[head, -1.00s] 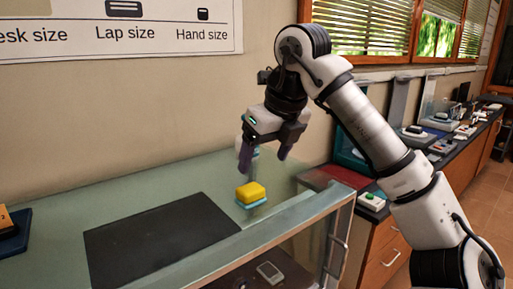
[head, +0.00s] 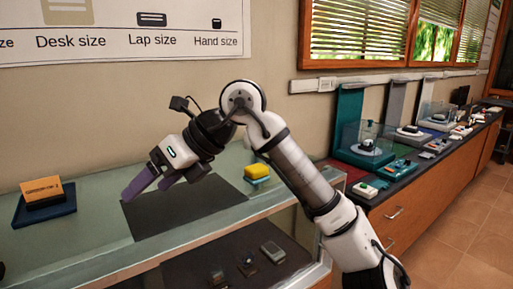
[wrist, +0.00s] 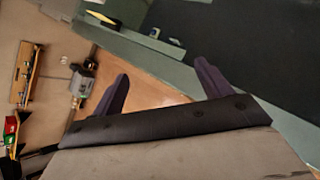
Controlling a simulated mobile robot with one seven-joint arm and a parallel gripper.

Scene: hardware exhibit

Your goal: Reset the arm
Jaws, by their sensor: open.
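My gripper (head: 155,188) is open and empty in the head view, with its purple fingers pointing down and to the left. It is over the left part of the dark mat (head: 190,208) on the glass-topped display case. In the wrist view the two purple fingers (wrist: 160,90) stand apart with nothing between them. My arm is bent, with its elbow high. A yellow block on a light blue base (head: 257,172) sits on the case to the right of the mat, apart from my gripper.
An orange box (head: 42,190) on a dark blue tray (head: 45,210) lies at the left of the case. Small devices, including a grey one (head: 273,252), lie on the shelf below. A counter (head: 400,185) with several exhibits runs along the right wall.

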